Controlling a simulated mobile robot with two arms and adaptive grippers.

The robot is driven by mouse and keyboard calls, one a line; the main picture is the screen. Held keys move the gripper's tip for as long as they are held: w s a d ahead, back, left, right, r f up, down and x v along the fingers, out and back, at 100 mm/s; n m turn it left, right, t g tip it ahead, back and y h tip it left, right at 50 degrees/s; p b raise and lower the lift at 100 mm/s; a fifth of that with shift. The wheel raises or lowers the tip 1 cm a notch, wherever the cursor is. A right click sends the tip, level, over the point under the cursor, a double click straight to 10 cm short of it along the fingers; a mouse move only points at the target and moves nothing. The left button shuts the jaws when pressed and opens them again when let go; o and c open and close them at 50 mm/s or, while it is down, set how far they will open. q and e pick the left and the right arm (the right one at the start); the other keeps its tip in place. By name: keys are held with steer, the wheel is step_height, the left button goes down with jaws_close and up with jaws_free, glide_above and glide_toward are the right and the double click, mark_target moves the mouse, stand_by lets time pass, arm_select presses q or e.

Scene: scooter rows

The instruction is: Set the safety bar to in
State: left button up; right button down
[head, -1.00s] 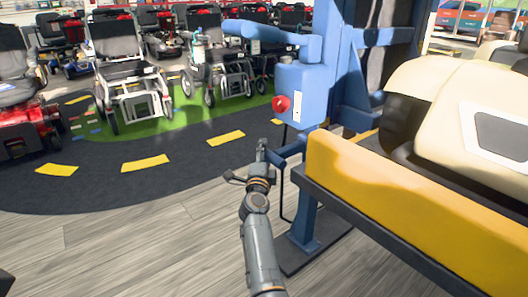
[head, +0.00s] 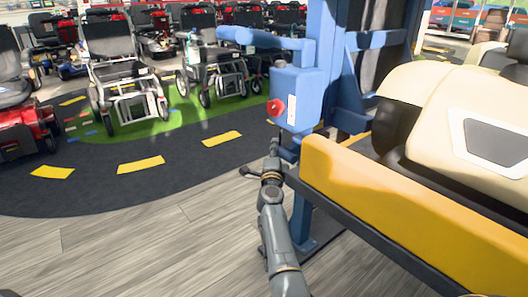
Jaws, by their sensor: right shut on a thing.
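A blue post (head: 325,60) carries a blue box (head: 302,97) with a red knob (head: 276,108) and a white label. A padded blue bar (head: 260,38) sticks out to the left above the box. A short blue bar (head: 289,151) sticks out below the box, partly hidden by my arm and the yellow side; I cannot tell which bar is the safety bar. My right gripper (head: 274,146) is at the short blue bar's left end and looks shut on it; its fingertips are small and dark. My left gripper is out of view.
A yellow side panel (head: 390,205) on a dark frame stands close to the right of my right arm, with a cream seat (head: 470,115) behind it. Several mobility scooters and wheelchairs (head: 125,85) stand at the back left. The wooden floor (head: 140,250) at left is clear.

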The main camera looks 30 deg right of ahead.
steer(key=shift+d, duration=0.6)
steer(key=shift+r, duration=0.15)
steer(key=c, duration=1.5)
jaws_free()
steer(key=shift+d, duration=0.1)
steer(key=o, duration=0.5)
steer(key=shift+d, duration=0.1)
steer(key=shift+w, duration=0.1)
